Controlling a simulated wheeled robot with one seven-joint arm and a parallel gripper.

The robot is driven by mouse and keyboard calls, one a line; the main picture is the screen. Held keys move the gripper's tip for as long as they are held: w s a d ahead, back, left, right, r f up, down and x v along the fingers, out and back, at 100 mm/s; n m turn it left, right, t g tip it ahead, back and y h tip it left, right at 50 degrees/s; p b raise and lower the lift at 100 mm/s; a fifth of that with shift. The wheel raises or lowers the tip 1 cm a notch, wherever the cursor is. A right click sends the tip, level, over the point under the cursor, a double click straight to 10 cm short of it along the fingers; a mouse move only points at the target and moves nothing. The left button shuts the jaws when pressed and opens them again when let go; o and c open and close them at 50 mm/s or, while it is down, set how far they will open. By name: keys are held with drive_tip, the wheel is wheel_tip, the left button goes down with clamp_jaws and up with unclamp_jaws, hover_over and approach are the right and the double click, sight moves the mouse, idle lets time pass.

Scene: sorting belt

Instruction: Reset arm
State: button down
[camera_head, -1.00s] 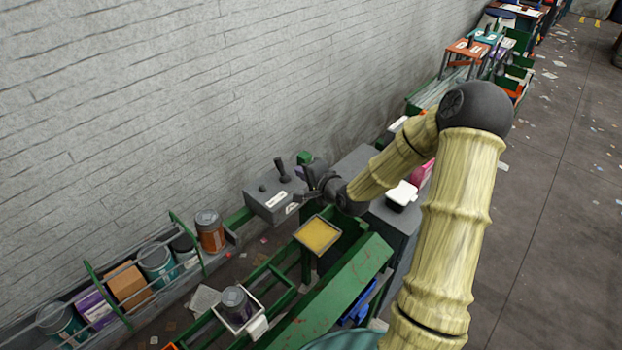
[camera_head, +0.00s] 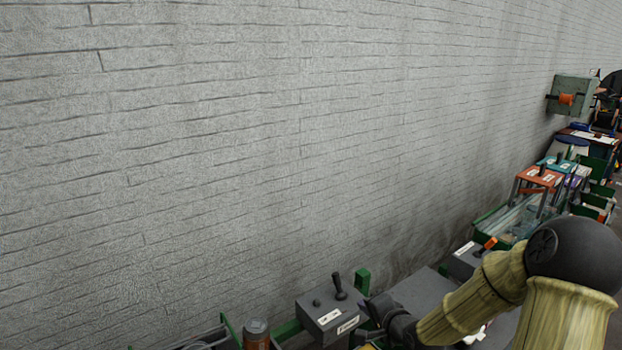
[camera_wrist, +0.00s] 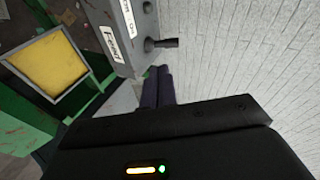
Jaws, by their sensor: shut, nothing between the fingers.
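My gripper (camera_head: 366,318) is at the lower middle of the head view, just right of a grey control box (camera_head: 333,308) with a black lever. In the wrist view my gripper's two dark fingers (camera_wrist: 158,86) lie close together, with nothing visible between them. The same control box (camera_wrist: 118,35), with white labels and a black lever, stands above the fingers in the wrist view. A gap shows between box and fingers there. My arm bends at a dark elbow at the lower right of the head view.
A pale brick wall (camera_head: 250,130) fills most of the head view. An orange-brown can (camera_head: 256,335) stands at the lower edge. An orange-topped stand (camera_head: 538,177) is farther right. The wrist view shows a yellow panel (camera_wrist: 47,66) in a pale frame beside green structure.

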drive_tip(key=s+r+n+g+h, duration=0.1)
drive_tip(key=s+n+g, duration=0.3)
drive_tip(key=s, duration=0.6)
drive_tip(key=s+r+n+g+h, duration=0.1)
drive_tip(key=s+n+g+h, duration=0.2)
drive_tip(key=s, duration=0.8)
drive_tip(key=a+n+g, duration=0.1)
drive_tip(key=n+g, duration=0.1)
drive_tip(key=n, duration=0.2)
drive_tip(key=shift+r, duration=0.4)
